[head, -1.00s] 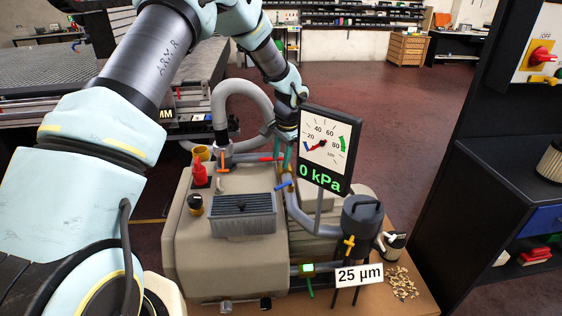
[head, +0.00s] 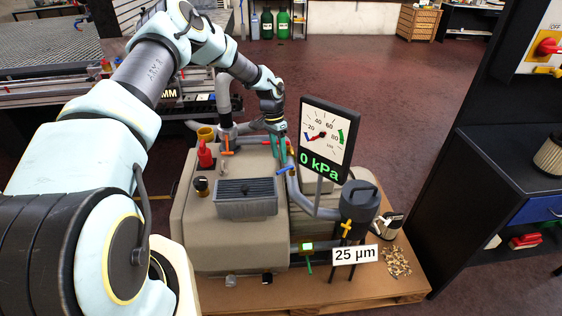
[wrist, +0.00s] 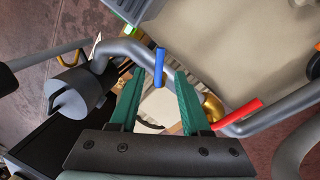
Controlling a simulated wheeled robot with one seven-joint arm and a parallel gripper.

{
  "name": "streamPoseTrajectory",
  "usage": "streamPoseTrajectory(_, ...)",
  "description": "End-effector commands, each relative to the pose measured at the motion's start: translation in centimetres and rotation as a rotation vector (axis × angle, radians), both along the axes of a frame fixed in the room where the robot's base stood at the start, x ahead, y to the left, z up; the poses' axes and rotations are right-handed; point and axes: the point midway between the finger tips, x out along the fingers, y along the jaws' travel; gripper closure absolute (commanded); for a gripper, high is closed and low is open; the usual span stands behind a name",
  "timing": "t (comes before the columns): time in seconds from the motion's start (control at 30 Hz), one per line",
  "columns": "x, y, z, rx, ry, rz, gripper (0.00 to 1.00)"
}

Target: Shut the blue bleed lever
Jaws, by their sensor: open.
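The blue bleed lever (head: 286,170) sticks out of the grey pipe beside the gauge. In the wrist view the blue lever (wrist: 160,67) stands upright in the picture, between the tips of my two green fingers. My gripper (wrist: 159,82) is open, with a gap on both sides of the lever; I cannot tell how deep the lever sits between the fingers. In the head view my gripper (head: 281,150) points down just above and left of the lever. The gauge panel (head: 326,140) reads 0 kPa.
A red lever (wrist: 238,118) is close to the right finger in the wrist view. An orange lever (head: 226,145) and a red knob (head: 205,154) stand on the beige tank (head: 200,240). A dark filter canister (head: 359,203) and a 25 µm sign (head: 355,254) are at right.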

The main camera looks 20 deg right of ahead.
Motion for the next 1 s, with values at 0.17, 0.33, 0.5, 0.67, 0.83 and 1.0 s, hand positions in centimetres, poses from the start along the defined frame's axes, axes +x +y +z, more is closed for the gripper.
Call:
streamPoseTrajectory(0.17,-0.7,-0.2,-2.7,0.0,0.002,0.0,0.53)
streamPoseTrajectory(0.33,-0.9,-0.3,-4.3,-0.001,-0.001,0.0,0.53)
streamPoseTrajectory(0.5,-0.9,-0.3,-4.8,0.0,-0.002,0.0,0.53)
streamPoseTrajectory(0.67,-0.9,-0.3,-4.8,0.0,-0.002,0.0,0.53)
streamPoseTrajectory(0.83,-0.9,-0.3,-4.7,0.001,-0.002,0.0,0.7)
streamPoseTrajectory(1.0,-0.9,-0.3,-4.7,0.001,-0.002,0.0,0.89)
